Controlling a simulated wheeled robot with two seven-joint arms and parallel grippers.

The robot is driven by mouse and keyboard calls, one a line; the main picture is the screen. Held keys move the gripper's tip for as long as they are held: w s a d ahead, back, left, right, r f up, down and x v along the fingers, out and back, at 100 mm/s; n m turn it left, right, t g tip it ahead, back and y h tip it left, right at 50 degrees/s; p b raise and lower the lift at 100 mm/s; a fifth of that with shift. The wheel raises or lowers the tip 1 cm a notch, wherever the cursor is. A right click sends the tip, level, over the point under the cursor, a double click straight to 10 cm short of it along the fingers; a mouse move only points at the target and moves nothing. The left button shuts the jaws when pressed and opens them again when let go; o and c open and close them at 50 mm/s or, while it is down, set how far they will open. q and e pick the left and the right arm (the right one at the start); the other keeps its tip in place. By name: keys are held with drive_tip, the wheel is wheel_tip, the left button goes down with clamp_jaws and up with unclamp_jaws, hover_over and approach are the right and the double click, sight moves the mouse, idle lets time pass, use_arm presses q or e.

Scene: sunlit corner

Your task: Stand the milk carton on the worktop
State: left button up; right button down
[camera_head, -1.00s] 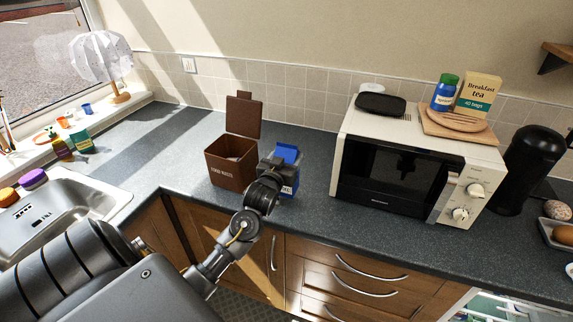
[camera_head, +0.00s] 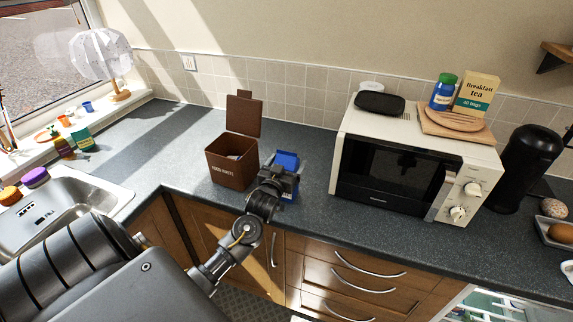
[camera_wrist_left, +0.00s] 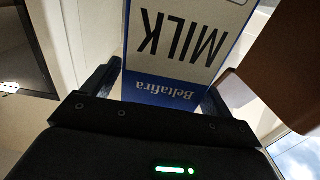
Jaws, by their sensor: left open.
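The milk carton (camera_head: 287,161), blue with a white panel, is upright on or just above the worktop (camera_head: 315,200), right of the brown bin. My left gripper (camera_head: 279,180) is in front of it and hides much of its front and its base. In the left wrist view, the carton (camera_wrist_left: 185,45) shows its MILK lettering upside down. The open fingers of the left gripper (camera_wrist_left: 160,88) lie on either side of it. Whether they touch it is hard to tell. My right gripper is out of view.
The brown food waste bin (camera_head: 232,165) stands open close to the carton's left. A white microwave (camera_head: 400,165) stands to the right, with a strip of clear worktop between. The sink (camera_head: 60,215) is at the far left.

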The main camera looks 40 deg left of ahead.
use_arm(q)
drive_tip(key=shift+s, duration=0.1)
drive_tip(key=b+v, duration=0.3)
drive_tip(key=v, duration=0.8)
drive_tip(key=shift+s+d, duration=0.15)
drive_tip(key=shift+s, duration=0.2)
drive_tip(key=shift+r, duration=0.1)
